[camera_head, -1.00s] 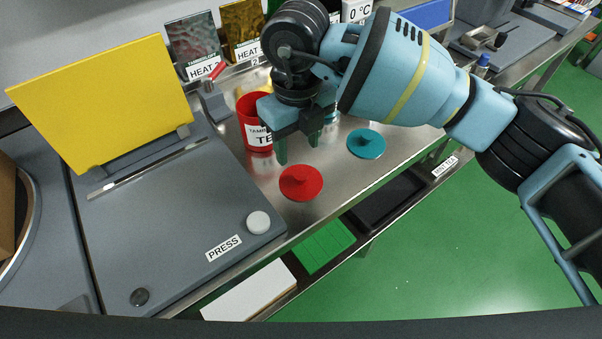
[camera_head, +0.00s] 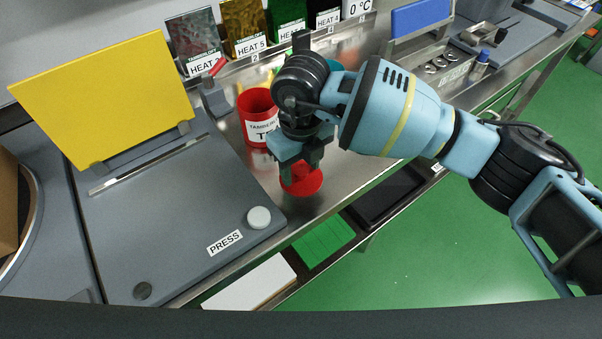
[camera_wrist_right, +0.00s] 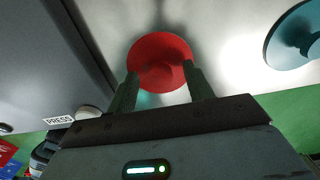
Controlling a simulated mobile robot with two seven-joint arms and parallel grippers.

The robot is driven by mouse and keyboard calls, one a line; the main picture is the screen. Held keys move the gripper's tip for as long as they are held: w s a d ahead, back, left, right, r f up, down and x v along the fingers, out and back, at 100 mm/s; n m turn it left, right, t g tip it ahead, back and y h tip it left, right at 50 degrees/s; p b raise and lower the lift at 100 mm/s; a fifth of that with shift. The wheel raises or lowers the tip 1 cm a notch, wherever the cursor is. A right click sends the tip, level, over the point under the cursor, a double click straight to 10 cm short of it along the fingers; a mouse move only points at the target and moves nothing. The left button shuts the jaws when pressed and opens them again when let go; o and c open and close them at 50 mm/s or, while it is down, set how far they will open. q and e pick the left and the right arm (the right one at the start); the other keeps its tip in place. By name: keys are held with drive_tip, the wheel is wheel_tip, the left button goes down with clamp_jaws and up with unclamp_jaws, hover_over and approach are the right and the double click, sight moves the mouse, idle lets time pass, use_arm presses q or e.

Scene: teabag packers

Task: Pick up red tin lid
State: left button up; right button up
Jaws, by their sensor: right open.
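The red tin lid (camera_head: 303,183) is a round red disc lying on the steel counter; it also shows in the right wrist view (camera_wrist_right: 160,52). My right gripper (camera_head: 298,172) is just above the lid and partly covers it in the head view. In the right wrist view the two dark fingers (camera_wrist_right: 162,88) are apart, at the near side of the lid, one on each side of its middle. The lid's knob is hard to make out there. I cannot tell whether the fingers touch the lid. My left gripper is not in view.
A red tin (camera_head: 258,115) stands open just behind my right gripper. A teal lid (camera_wrist_right: 293,38) lies to the right in the wrist view. The grey press (camera_head: 180,215) with a yellow panel (camera_head: 105,98) is to the left.

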drive_tip(key=shift+c, duration=0.2)
drive_tip(key=c, duration=0.5)
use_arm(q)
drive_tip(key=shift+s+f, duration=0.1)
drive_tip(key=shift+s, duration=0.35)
use_arm(e)
drive_tip(key=c, duration=0.5)
drive_tip(key=shift+r, duration=0.1)
